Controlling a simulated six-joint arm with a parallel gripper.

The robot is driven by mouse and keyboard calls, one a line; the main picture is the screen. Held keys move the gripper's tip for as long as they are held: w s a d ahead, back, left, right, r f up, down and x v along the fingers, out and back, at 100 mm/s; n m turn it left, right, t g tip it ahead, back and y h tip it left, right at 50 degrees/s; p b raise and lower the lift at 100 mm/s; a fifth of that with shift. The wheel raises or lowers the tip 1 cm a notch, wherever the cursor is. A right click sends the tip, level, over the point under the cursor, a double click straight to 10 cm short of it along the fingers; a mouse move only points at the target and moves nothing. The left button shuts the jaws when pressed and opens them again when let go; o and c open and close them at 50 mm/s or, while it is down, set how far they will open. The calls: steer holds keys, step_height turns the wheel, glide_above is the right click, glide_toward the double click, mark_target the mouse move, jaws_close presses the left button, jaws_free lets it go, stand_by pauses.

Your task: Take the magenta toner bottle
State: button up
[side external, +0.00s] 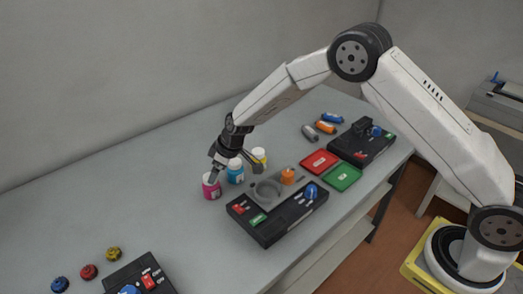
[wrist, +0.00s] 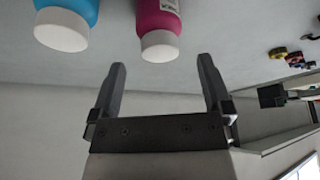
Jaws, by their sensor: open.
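The magenta toner bottle (side external: 211,187) stands upright on the grey table with a white cap, just below my gripper in the side view. It also shows in the wrist view (wrist: 158,22), beyond and roughly between my fingertips, with its white cap towards them. My gripper (wrist: 161,72) is open and empty, with a gap between its fingers and the bottle's cap in that view. In the side view my gripper (side external: 234,162) is tilted over the row of bottles, and one finger partly overlaps the magenta bottle's top.
A cyan bottle (side external: 235,172) stands close beside the magenta one, and a yellow bottle (side external: 259,156) is behind it. A black panel (side external: 270,232) with a grey ring lies to the right. Red (side external: 320,161) and green (side external: 342,177) trays lie farther right.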

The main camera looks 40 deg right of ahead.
mark_target(211, 187)
steer(key=shift+x, duration=1.25)
steer(key=shift+x, duration=2.55)
jaws_close()
